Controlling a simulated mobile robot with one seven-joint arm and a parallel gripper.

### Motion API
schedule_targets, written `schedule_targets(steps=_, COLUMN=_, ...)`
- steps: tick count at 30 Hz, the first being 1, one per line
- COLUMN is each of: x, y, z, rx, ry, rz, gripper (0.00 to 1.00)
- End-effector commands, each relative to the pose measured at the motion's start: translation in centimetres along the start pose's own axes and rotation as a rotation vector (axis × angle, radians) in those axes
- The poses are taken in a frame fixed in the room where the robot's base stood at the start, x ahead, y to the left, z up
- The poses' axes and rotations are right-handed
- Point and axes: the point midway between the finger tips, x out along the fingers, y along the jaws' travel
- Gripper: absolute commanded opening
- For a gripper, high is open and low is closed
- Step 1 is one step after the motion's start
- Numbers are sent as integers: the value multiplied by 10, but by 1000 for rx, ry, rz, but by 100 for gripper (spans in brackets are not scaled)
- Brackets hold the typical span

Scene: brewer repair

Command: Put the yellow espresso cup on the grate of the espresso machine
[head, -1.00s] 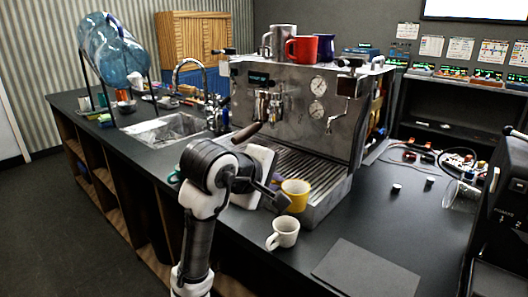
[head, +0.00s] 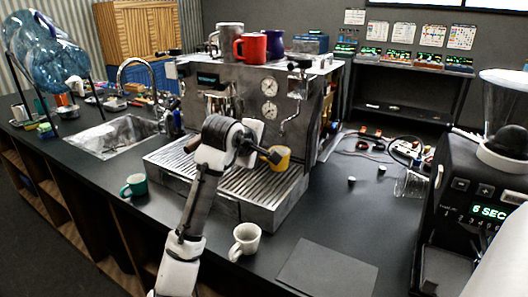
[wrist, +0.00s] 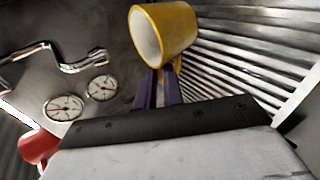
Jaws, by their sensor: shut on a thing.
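The yellow espresso cup (head: 281,158) is held in my gripper (head: 272,157), over the right part of the grate (head: 222,183) of the espresso machine (head: 250,105). In the wrist view, the purple fingers of my gripper (wrist: 158,88) are shut at the yellow cup's (wrist: 168,32) handle side, and its pale inside faces left. The ribbed grate (wrist: 235,60) lies beyond the cup in that view. I cannot tell whether the cup's base touches the grate.
A white cup (head: 245,241) stands on the counter in front of the machine, and a green cup (head: 134,185) stands to the left. A red mug (head: 251,47) and others are on top of the machine. A dark mat (head: 327,268) lies front right; a grinder (head: 480,180) stands right.

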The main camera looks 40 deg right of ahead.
Motion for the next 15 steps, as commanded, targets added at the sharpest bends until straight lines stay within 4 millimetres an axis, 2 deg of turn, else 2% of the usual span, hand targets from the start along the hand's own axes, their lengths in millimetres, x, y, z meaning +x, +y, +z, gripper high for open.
schedule_targets(steps=1, x=5, y=6, z=0, rx=-1, ry=0, rz=-2, gripper=0)
schedule_targets(steps=6, x=16, y=10, z=0, rx=0, ry=0, rz=0, gripper=0)
schedule_targets(steps=15, x=34, y=-18, z=0, rx=-1, ry=0, rz=-1, gripper=0)
